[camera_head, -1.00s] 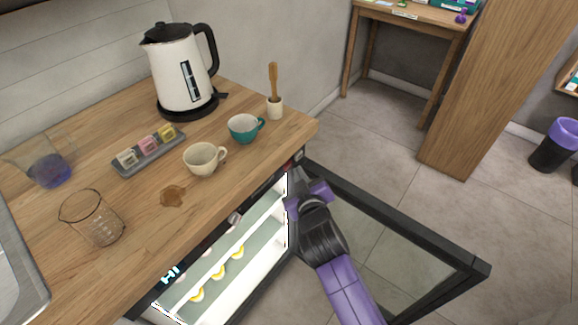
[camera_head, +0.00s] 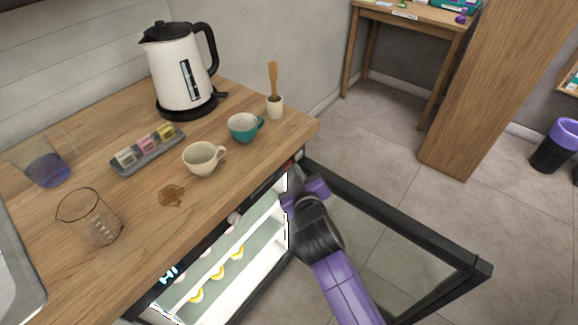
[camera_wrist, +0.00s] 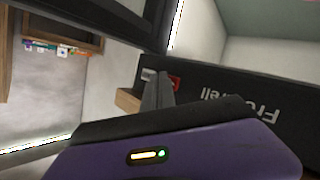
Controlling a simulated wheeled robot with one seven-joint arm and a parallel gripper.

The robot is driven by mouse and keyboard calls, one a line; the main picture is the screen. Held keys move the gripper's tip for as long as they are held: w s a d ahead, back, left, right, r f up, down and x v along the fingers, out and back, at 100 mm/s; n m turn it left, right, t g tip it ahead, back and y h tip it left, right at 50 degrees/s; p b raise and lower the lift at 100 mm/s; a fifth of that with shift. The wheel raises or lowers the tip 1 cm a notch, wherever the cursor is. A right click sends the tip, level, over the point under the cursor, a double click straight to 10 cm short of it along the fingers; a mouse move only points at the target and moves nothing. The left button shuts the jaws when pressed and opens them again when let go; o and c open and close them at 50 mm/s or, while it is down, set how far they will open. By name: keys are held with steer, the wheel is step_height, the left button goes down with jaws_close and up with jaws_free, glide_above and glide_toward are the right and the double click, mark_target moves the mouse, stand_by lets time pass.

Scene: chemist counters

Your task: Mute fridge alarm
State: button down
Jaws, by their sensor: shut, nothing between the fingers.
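The small fridge under the wooden counter has its glass door (camera_head: 400,230) swung open to the right. Its black front strip (camera_head: 215,232) carries a lit display reading HI (camera_head: 169,274) and a round knob (camera_head: 234,218). In the wrist view, the strip (camera_wrist: 225,105) shows upside-down white lettering, with a red button (camera_wrist: 174,82) beside a light-coloured part at its end. My gripper (camera_head: 296,180) is shut and empty at the strip's far right end. In the wrist view its fingertips (camera_wrist: 159,86) are right beside the red button and partly cover it; contact cannot be told.
Round yellow-and-white items (camera_head: 218,272) sit inside the lit fridge. On the counter above stand a cream cup (camera_head: 200,160), a teal cup (camera_head: 242,128), a kettle (camera_head: 181,75) and a beaker (camera_head: 95,222). The open door frame lies right of my arm.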

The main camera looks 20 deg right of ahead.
steer(key=shift+w+a, duration=0.15)
steer(key=shift+w, duration=0.05)
stand_by(0.3)
steer(key=shift+s, duration=0.1)
stand_by(0.3)
steer(key=shift+s+d+p, duration=0.45)
steer(key=shift+s+d, duration=0.05)
steer(key=shift+s, duration=0.1)
steer(key=shift+s+d, duration=0.1)
steer(key=shift+s+d+p, duration=0.7)
steer(key=shift+s+p, duration=0.2)
steer(key=shift+s, duration=0.1)
steer(key=shift+s+d+p, duration=0.7)
steer(key=shift+s+p, duration=0.15)
steer(key=shift+s, duration=0.1)
